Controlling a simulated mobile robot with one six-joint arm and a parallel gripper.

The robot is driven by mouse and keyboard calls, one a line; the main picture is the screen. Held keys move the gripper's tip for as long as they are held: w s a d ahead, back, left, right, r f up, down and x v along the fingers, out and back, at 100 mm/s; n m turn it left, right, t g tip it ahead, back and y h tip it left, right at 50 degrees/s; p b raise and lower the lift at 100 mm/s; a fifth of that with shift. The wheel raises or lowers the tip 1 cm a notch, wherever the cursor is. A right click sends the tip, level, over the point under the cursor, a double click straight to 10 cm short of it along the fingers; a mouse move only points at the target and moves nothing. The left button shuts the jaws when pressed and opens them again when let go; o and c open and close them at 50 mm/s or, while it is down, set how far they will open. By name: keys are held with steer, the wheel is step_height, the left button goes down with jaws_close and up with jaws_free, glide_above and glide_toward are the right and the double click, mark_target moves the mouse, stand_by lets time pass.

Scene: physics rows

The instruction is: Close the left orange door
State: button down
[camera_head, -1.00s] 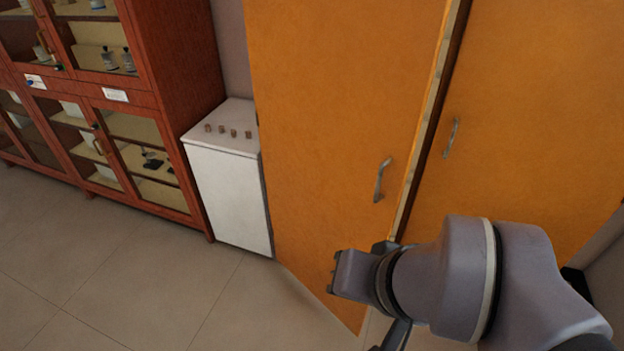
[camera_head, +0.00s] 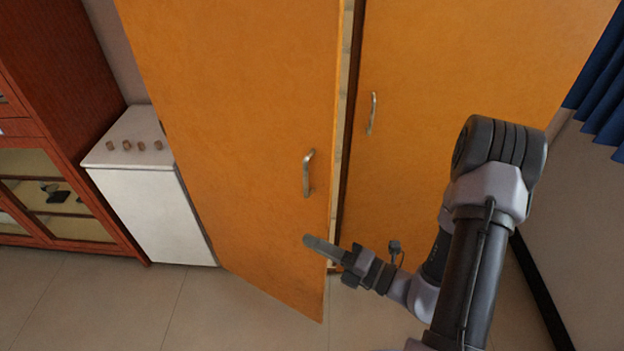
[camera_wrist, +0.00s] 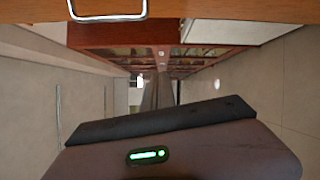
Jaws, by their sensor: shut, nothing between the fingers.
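A metal handle (camera_head: 308,173) is on the left door near that edge. My gripper (camera_head: 308,240) is shut and empty. In the head view its tip overlaps the lower part of the left door, below the handle; I cannot tell whether it touches. In the wrist view, a strip of orange door (camera_wrist: 220,32) with a metal handle (camera_wrist: 108,17) crosses the top, and the gripper body (camera_wrist: 170,145) fills the bottom.
A white cabinet (camera_head: 150,210) with several small knobs stands left of the left door. A reddish wooden glass-front cabinet (camera_head: 60,110) is farther left. A blue curtain (camera_head: 603,90) hangs at the right. The tiled floor (camera_head: 120,300) is clear at lower left.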

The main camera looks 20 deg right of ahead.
mark_target(311, 212)
steer(key=d+f+m+t+h, duration=0.3)
steer(key=d+f+m+h, duration=0.1)
steer(key=m, duration=0.1)
steer(key=w+b, duration=0.1)
steer(key=w, duration=0.2)
steer(key=w+a+b, duration=0.1)
steer(key=w, duration=0.3)
steer(key=w+a+b, duration=0.1)
steer(key=w, duration=0.3)
steer(key=shift+w+a+f, duration=0.15)
steer(key=shift+w+f, duration=0.05)
steer(key=shift+f, duration=0.1)
steer(key=shift+w+d, duration=0.2)
steer(key=shift+w, duration=0.15)
steer(key=shift+d+r, duration=0.1)
